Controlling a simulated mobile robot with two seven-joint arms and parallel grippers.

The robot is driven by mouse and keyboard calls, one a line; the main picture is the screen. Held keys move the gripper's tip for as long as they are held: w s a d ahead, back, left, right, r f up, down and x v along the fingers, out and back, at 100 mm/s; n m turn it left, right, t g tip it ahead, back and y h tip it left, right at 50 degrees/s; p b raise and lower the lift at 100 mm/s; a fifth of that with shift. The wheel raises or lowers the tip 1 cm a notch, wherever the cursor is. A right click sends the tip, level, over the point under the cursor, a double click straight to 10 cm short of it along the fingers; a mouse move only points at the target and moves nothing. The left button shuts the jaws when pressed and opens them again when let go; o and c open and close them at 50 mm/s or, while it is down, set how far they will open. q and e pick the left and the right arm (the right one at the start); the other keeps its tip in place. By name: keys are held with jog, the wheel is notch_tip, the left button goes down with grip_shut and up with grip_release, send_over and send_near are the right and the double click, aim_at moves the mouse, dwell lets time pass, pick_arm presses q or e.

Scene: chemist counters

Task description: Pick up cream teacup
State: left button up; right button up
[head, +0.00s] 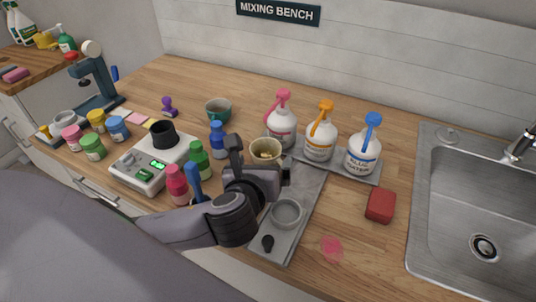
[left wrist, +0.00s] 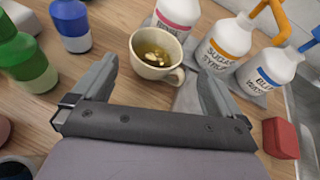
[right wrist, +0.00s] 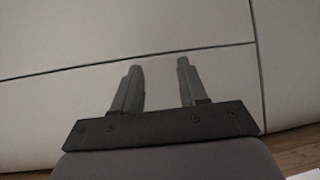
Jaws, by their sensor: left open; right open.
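The cream teacup (head: 265,151) stands upright on the wooden counter, just left of the pump bottles. In the left wrist view the cream teacup (left wrist: 157,50) holds a yellowish liquid with pale pieces, and its handle points to the lower right. My left gripper (head: 262,158) is open and close in front of the cup. In the left wrist view the left gripper (left wrist: 160,78) has its fingers spread, with the cup just beyond and between the tips, no contact visible. My right gripper (right wrist: 160,75) is open and empty, facing pale cabinet fronts. It is not visible in the head view.
Pump bottles with pink (head: 282,128), orange (head: 320,140) and blue (head: 363,154) tops stand behind right. A blue bottle (head: 219,142) and green bottle (head: 199,163) stand left. A teal cup (head: 218,110) is behind. A grey tray (head: 300,205), red sponge (head: 381,206) and sink (head: 475,200) are right.

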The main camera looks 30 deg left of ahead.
aim_at(268, 146)
pick_arm(q)
jog(key=shift+a+x, duration=0.15)
jog(key=shift+x, duration=1.15)
jog(key=shift+a+x, duration=0.15)
jog(key=shift+x, duration=1.1)
jog(key=shift+s+f, duration=0.1)
jog(key=c, duration=1.2)
jog(key=shift+r, duration=0.25)
